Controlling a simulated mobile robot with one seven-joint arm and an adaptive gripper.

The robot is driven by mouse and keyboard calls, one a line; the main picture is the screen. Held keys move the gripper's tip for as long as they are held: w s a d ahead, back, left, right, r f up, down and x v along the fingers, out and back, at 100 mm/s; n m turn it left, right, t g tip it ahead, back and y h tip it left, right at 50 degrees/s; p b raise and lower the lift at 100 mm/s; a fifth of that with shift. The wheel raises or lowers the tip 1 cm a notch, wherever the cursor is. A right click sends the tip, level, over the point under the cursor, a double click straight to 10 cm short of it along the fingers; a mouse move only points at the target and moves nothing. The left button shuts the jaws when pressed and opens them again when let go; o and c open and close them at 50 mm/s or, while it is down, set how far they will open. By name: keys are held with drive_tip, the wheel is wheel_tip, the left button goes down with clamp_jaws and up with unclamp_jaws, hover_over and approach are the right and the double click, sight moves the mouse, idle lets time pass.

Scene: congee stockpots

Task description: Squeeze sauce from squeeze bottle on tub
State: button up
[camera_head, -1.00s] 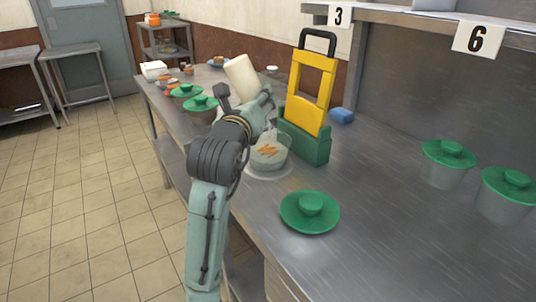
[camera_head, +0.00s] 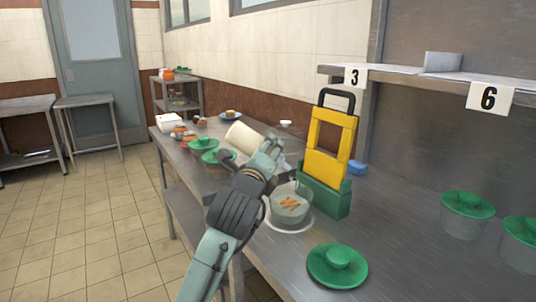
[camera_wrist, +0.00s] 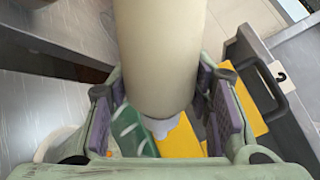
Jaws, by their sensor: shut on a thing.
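The cream squeeze bottle (camera_head: 243,138) is held in my gripper (camera_head: 272,149), tilted with its broad end up and to the left. In the wrist view the bottle (camera_wrist: 160,55) lies between both purple-padded fingers, with its pale nozzle (camera_wrist: 160,126) at the lower end. The open clear tub (camera_head: 291,214) stands on a white round plate (camera_head: 270,221), in front of and to the right of my gripper. Orange zigzag sauce lies on its contents. In the head view the nozzle is hidden by my gripper.
A yellow and green stand with a black handle (camera_head: 329,150) is right behind the tub. A green lid (camera_head: 337,266) lies in front. Lidded tubs (camera_head: 467,213) stand at right, others (camera_head: 204,144) beyond my arm. The counter (camera_head: 400,235) is clear between.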

drive_tip(key=n+p, duration=0.4)
drive_tip(key=r+n+p, duration=0.1)
drive_tip(key=n+p, duration=0.1)
drive_tip(key=shift+w+a+n, duration=0.1)
drive_tip(key=shift+a+n, duration=0.25)
drive_tip(key=shift+n, duration=0.05)
drive_tip(key=shift+d+r+n+p, duration=0.25)
drive_tip(key=shift+d+n+p, duration=0.05)
drive_tip(key=shift+n+p, duration=0.6)
drive_tip(key=d+n+p, duration=0.1)
drive_tip(key=n+p, duration=0.1)
drive_tip(key=d+r+n+p, duration=0.1)
drive_tip(key=n+p, duration=0.1)
drive_tip(key=d+r+n+p, duration=0.1)
drive_tip(key=p, duration=0.2)
drive_tip(key=shift+s+d+n, duration=0.2)
drive_tip(key=shift+s+n, duration=0.15)
drive_tip(key=shift+n, duration=0.05)
drive_tip(key=shift+d+r+n+y+p, duration=0.15)
drive_tip(key=shift+r+n+y+p, duration=0.15)
drive_tip(key=shift+r+n+p, duration=0.35)
drive_tip(key=shift+d+r+n, duration=0.15)
drive_tip(key=shift+r+n, duration=0.2)
drive_tip(key=shift+r, duration=0.05)
wheel_tip(320, 180, up, 11)
drive_tip(key=d+n, duration=0.2)
drive_tip(key=n, duration=0.6)
drive_tip(key=shift+s+f+n, duration=0.15)
drive_tip(key=shift+s+n, duration=0.05)
drive_tip(key=shift+n, duration=0.1)
